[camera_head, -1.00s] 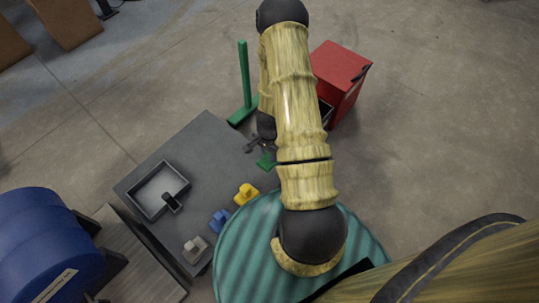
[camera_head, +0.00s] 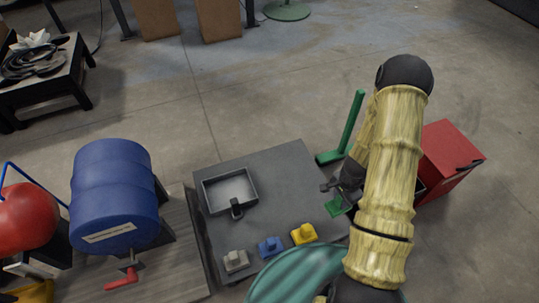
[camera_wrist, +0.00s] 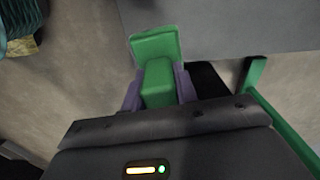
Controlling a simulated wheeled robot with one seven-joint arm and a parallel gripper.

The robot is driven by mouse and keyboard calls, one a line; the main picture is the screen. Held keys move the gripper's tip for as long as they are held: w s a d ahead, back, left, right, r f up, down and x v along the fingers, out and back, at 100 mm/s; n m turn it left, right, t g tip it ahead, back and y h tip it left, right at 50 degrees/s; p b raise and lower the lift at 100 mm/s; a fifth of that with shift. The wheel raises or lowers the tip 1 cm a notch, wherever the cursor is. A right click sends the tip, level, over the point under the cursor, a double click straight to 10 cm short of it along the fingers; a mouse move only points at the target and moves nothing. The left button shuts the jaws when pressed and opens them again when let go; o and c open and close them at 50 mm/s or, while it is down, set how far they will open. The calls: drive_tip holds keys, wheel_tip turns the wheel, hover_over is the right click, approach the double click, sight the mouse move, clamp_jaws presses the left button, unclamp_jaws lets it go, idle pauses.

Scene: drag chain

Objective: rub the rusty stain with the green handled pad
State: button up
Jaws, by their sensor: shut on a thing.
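The green handled pad (camera_head: 336,206) is at the right edge of the grey table (camera_head: 278,178) in the head view. My gripper (camera_head: 338,189) is shut on its handle. In the wrist view the pad's flat green plate (camera_wrist: 156,43) sticks out beyond the fingers, and the handle (camera_wrist: 157,84) is between the two purple fingers. The table edge (camera_wrist: 235,28) shows beside the plate there; I cannot tell the height between them. My arm hides part of the table's right side. I cannot make out a rusty stain in either view.
Yellow (camera_head: 304,233), blue (camera_head: 270,246) and grey (camera_head: 235,260) handled pads line the table's front. A shallow grey tray (camera_head: 204,197) lies behind them. A green post (camera_head: 352,122) and red cabinet (camera_head: 445,150) stand right, a blue drum (camera_head: 112,190) left. The table's middle is clear.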

drive_tip(key=w+a+r+n+p, duration=0.3)
drive_tip(key=w+a+r+n, duration=0.1)
drive_tip(key=r, duration=0.7)
drive_tip(key=w+a+r+n+p, duration=0.4)
drive_tip(key=r+n, duration=0.4)
drive_tip(key=r, duration=0.2)
drive_tip(key=shift+w+a+r+n, duration=0.4)
drive_tip(key=shift+w+a, duration=0.1)
drive_tip(key=shift+a, duration=0.7)
drive_tip(key=shift+d+f, duration=0.1)
drive_tip(key=shift+d, duration=0.1)
